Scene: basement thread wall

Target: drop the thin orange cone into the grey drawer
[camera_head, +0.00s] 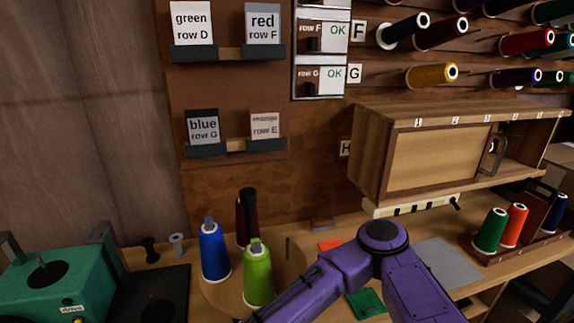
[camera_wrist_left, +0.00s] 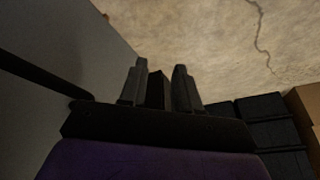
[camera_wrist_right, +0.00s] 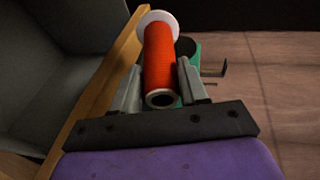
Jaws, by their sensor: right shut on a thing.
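An orange cone of thread (camera_wrist_right: 160,58) with a white flange at its far end is held between the fingers of my right gripper (camera_wrist_right: 160,92), seen in the right wrist view. Grey panels (camera_wrist_right: 58,42) forming a box-like hollow lie to the left, beside a wooden edge; they look like the grey drawer, but I see only part. The held cone is to the right of this hollow, in front of the wooden edge. In the head view my right gripper is out of frame. My left gripper (camera_wrist_left: 160,78) has its fingers apart, with a dark shape visible between them.
In the head view, blue (camera_head: 214,252) and lime cones (camera_head: 257,275) stand on the bench. A green machine (camera_head: 62,283) is at left, a wooden cabinet (camera_head: 440,155) at right. A rack holds green (camera_head: 490,231) and orange-red cones (camera_head: 516,225).

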